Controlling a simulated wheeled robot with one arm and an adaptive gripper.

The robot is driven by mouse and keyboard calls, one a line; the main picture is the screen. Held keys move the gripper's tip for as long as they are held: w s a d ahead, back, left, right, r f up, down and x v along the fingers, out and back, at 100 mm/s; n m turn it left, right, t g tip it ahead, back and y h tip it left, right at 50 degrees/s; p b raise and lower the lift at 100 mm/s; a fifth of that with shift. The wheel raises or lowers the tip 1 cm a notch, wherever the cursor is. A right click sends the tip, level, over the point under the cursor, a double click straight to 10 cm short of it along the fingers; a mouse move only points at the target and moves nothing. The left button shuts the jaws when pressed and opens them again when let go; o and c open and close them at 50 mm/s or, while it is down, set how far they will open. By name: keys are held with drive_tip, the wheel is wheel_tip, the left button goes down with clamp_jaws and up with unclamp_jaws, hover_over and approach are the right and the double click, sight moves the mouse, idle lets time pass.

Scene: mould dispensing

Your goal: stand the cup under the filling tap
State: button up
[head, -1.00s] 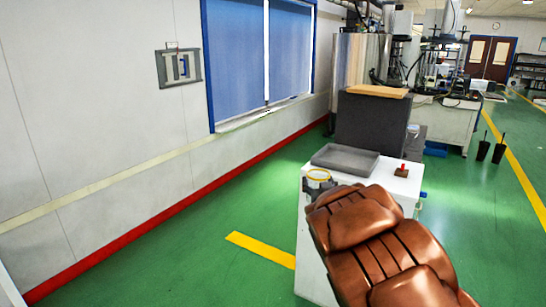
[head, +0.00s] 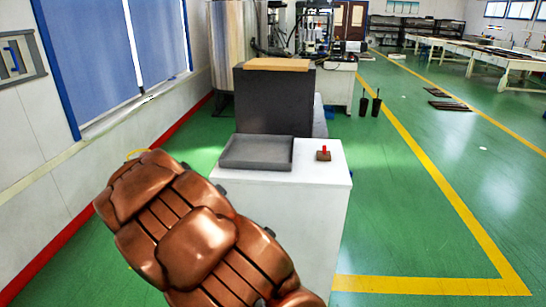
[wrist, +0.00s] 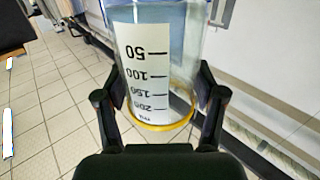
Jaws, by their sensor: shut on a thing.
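The cup (wrist: 150,60) is clear, with a white measuring scale and a yellow rim, and fills the upper middle of the wrist view. The scale's numbers appear upside down there. My gripper (wrist: 160,95) is shut on the cup, one dark finger on each side. In the head view only a bit of the cup's yellow rim (head: 136,153) shows above my copper arm, which hides the rest. It appears left of the white cabinet. I cannot make out the filling tap in either view.
The white cabinet (head: 315,205) carries a grey tray (head: 231,155) and a small block with a red knob (head: 323,154). A dark box (head: 270,105) with a tan top stands behind. The wall and blue windows (head: 90,60) are left. Green floor (head: 400,215) is open right.

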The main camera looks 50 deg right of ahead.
drive_tip(key=s+d+f+m+g+h+b, duration=0.2)
drive_tip(key=s+d+m+h, duration=0.3)
drive_tip(key=d, duration=0.7)
drive_tip(key=s+d+f+m+g+h+b, duration=0.15)
drive_tip(key=s+d+h, duration=0.35)
drive_tip(key=d, duration=0.8)
drive_tip(key=s+d+f+m+g+h+b, duration=0.25)
drive_tip(key=s+d+m+g, duration=0.35)
drive_tip(key=s+d, duration=0.9)
drive_tip(key=n+g+p, duration=0.1)
drive_tip(key=p, duration=0.5)
hover_over(302, 172)
drive_tip(key=shift+h, duration=0.35)
drive_tip(key=shift+d+f, duration=0.15)
drive_tip(key=shift+f, duration=2.6)
drive_tip(key=shift+f+b, duration=0.1)
drive_tip(key=shift+b, duration=0.25)
drive_tip(key=o, duration=1)
drive_tip(key=shift+s, duration=0.1)
